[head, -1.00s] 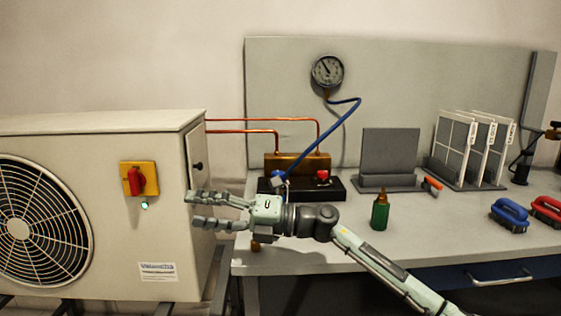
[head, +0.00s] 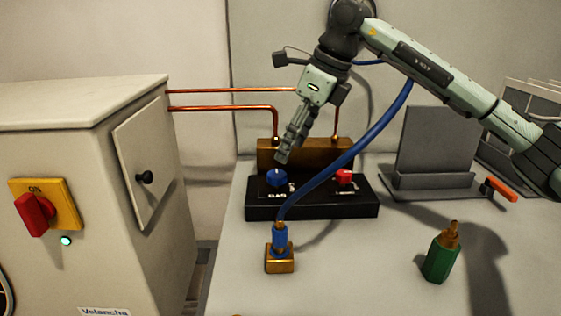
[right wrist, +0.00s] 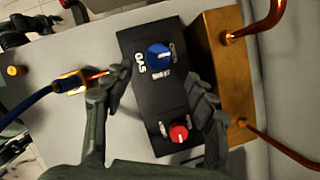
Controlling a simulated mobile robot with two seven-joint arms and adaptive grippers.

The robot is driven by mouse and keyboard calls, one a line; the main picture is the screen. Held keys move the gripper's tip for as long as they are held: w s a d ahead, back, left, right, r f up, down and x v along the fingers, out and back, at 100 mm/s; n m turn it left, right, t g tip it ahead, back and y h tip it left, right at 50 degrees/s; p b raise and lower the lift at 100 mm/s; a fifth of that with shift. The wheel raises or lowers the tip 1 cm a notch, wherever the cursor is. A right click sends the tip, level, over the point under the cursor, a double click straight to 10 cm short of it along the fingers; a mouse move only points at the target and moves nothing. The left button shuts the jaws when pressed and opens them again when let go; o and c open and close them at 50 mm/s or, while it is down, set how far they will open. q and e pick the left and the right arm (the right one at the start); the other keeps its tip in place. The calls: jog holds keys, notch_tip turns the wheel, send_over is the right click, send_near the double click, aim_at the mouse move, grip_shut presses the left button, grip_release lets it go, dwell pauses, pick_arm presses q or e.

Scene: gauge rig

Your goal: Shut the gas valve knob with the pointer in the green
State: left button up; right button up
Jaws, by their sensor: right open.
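The blue gas valve knob (head: 276,178) sits at the left of a black valve block (head: 312,211). It also shows in the right wrist view (right wrist: 158,55), with a white mark and white lettering around it. My right gripper (head: 284,157) points down just above and behind this knob, open and empty. In the right wrist view its two fingers (right wrist: 158,88) stand apart over the block, with the blue knob between and slightly beyond them. The gauge is almost wholly hidden behind my right arm, so its pointer cannot be read.
A red knob (head: 343,177) is on the block's right. A blue hose (head: 345,150) rises from a brass fitting (head: 280,262) in front. A grey cabinet with a red switch (head: 38,213) is at left.

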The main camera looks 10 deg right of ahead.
aim_at(278, 174)
jog(key=x, duration=0.5)
jog(key=shift+s+a+f, duration=0.15)
jog(key=shift+a+f, duration=0.05)
jog(key=shift+f, duration=0.05)
jog(key=shift+w+a+f, duration=0.2)
jog(key=shift+w+f, duration=0.05)
jog(key=shift+f, duration=0.4)
jog(key=c, duration=1.1)
jog(key=shift+c, duration=0.2)
jog(key=m+b, duration=0.2)
jog(key=shift+a+f+m+t+h, duration=0.1)
jog(key=shift+f+m+t+h, duration=0.05)
jog(key=shift+m+t+h, duration=0.2)
jog(key=shift+s+a+m+t+h+b, duration=0.1)
jog(key=shift+m+t+h+b, duration=0.25)
jog(key=shift+m+b, duration=0.75)
jog(key=shift+r+m, duration=0.2)
jog(key=shift+m, duration=0.25)
pick_arm(q)
jog(key=w+r, duration=0.3)
jog(key=r, duration=0.7)
jog(key=shift+w+d+r+t, duration=0.15)
jog(key=shift+w+d+t, duration=0.1)
jog(key=shift+d+t, duration=0.2)
pick_arm(e)
jog(key=o, duration=1.1)
jog(key=shift+o, duration=0.2)
